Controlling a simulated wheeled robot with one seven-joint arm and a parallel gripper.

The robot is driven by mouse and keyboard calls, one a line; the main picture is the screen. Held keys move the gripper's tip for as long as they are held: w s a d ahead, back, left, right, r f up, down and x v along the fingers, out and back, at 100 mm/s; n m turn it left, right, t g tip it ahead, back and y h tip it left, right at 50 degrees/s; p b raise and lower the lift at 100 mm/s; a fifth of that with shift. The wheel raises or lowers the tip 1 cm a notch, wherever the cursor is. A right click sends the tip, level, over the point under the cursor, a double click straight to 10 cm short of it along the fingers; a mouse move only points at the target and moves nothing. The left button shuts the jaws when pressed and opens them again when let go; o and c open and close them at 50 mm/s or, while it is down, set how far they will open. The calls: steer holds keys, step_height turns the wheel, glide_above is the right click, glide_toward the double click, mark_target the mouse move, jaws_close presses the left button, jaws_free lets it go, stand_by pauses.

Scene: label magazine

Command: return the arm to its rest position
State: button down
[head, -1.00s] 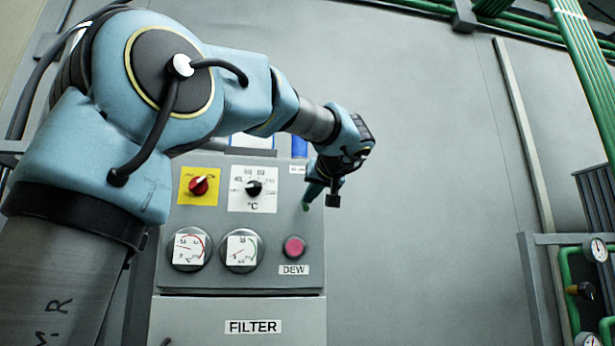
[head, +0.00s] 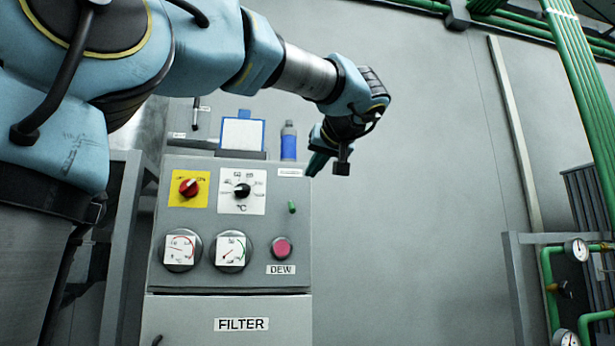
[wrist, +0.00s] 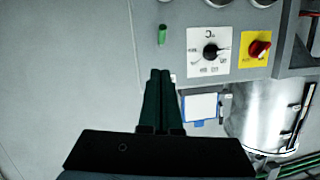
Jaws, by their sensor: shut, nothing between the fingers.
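My arm (head: 310,75) reaches in from the upper left of the head view, in front of and above the grey control panel. My gripper (head: 314,168) points down and to the left near the panel's top right corner, partly hidden behind my wrist. In the wrist view my gripper (wrist: 160,74) has its two dark green fingers together and empty. It looks clear of the panel's controls.
The panel (head: 230,328) carries a red knob (head: 189,187), a black dial (head: 242,190), two gauges, a pink DEW button (head: 281,248) and a green lever (head: 292,207). A blue bottle (head: 289,142) and a blue clipboard (head: 241,132) are behind its top.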

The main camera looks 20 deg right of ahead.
steer(key=shift+s+r, duration=0.1)
steer(key=shift+s, duration=0.5)
steer(key=w+a+f+m+g, duration=0.15)
steer(key=a+f, duration=0.25)
steer(key=f, duration=0.6)
steer(key=w+a+f+g+y, duration=0.1)
steer(key=w+a+f+g, duration=0.2)
steer(key=f, duration=0.7)
steer(key=w+a+f+m+g, duration=0.1)
steer(key=w+a+f+g, duration=0.2)
steer(key=f, duration=0.7)
steer(key=s+a+f+n+g, duration=0.1)
steer(key=s+a+f+g, duration=0.1)
steer(key=s+a+f, duration=0.55)
steer(key=s+a+f+n+g+h, duration=0.1)
steer(key=s+a+f+g, duration=0.3)
steer(key=f, duration=0.7)
steer(key=s+a+f+n, duration=0.1)
steer(key=s+a+f, duration=0.4)
steer(key=a+f, duration=0.3)
step_height(320, 180, up, 36)
steer(key=d+p, duration=0.1)
steer(key=p, duration=3.5)
steer(key=shift+w, duration=0.45)
